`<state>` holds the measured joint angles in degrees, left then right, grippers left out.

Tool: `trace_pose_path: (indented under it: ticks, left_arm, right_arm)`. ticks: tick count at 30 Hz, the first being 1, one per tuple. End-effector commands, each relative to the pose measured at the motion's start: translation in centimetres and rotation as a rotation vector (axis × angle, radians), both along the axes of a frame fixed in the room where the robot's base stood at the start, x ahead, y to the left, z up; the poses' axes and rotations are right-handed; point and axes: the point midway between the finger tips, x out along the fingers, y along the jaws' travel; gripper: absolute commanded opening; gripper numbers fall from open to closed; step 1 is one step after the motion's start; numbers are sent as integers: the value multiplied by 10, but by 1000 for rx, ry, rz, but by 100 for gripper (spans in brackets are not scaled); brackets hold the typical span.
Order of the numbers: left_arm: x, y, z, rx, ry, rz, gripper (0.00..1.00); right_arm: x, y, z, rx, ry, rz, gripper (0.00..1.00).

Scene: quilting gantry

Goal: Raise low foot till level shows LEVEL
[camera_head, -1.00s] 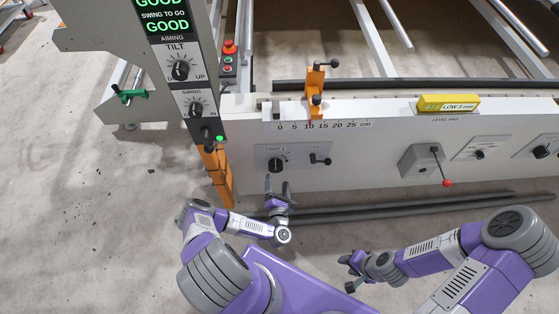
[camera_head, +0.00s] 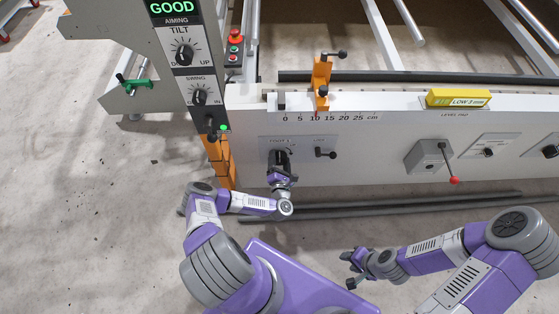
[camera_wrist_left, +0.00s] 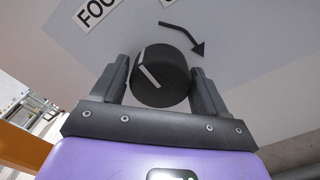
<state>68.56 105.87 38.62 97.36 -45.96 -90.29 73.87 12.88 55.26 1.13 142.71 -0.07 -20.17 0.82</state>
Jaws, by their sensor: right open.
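The black foot knob (camera_head: 279,158) is on a pale panel marked FOOT on the white beam. In the left wrist view the knob (camera_wrist_left: 160,77) has a white pointer line, and a curved arrow is printed beside it. My left gripper (camera_head: 280,165) is at the knob. Its fingers (camera_wrist_left: 161,80) stand on either side of the knob, open around it; I cannot tell whether they touch it. The yellow level (camera_head: 458,98) on the level pad reads LOW, apparently 2 mm. My right gripper (camera_head: 352,268) is open and empty, low in front of the beam.
A small black lever (camera_head: 325,153) is right of the knob. A grey box (camera_head: 428,157) with a red-tipped lever is further right. An orange clamp (camera_head: 321,82) stands on the beam's scale. A control column (camera_head: 184,60) stands at left. Dark bars lie on the floor below the beam.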

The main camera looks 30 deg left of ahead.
Motion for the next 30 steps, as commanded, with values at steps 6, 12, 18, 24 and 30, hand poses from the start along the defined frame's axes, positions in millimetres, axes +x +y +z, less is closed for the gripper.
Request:
trace_pose_path:
  ticks: [6, 12, 18, 24, 30]
  left_arm:
    - [0, 0, 0, 0, 0, 0, 40]
    - [0, 0, 0, 0, 1, 1, 33]
    - [-1, 0, 0, 17, 12, 0, 33]
    - [-1, 0, 0, 87, 54, 1, 33]
    - [-1, 0, 1, 218, 136, 0, 33]
  right_arm:
    - [0, 0, 0, 0, 0, 0, 43]
    - [0, 0, 0, 0, 0, 0, 43]
    - [0, 0, 1, 0, 0, 0, 43]
    - [0, 0, 5, 0, 0, 0, 43]
    - [0, 0, 13, 0, 0, 0, 43]
